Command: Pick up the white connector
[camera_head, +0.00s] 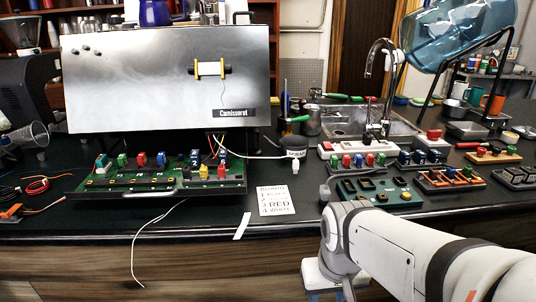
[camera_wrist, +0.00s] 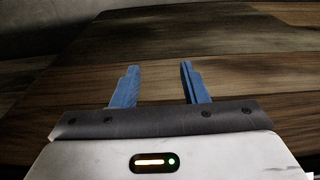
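A small white piece that looks like the white connector (camera_head: 295,167) stands on the dark counter, just above the note card and below a small dark round container. It is too small to make out its details. My gripper (camera_wrist: 158,86) is open and empty in the wrist view, its two blue fingers wide apart before brown wood panels. In the head view my arm hangs at the lower right, with the gripper low in front of the counter, away from the connector. Its fingertips are barely visible there.
The opened brewer's green board (camera_head: 130,184) with coloured blocks is at left; a thin white cable hangs over the counter edge. A note card (camera_head: 276,200) lies in the middle. Boards with coloured blocks (camera_head: 378,192) crowd the right. A sink tap (camera_head: 378,90) stands behind.

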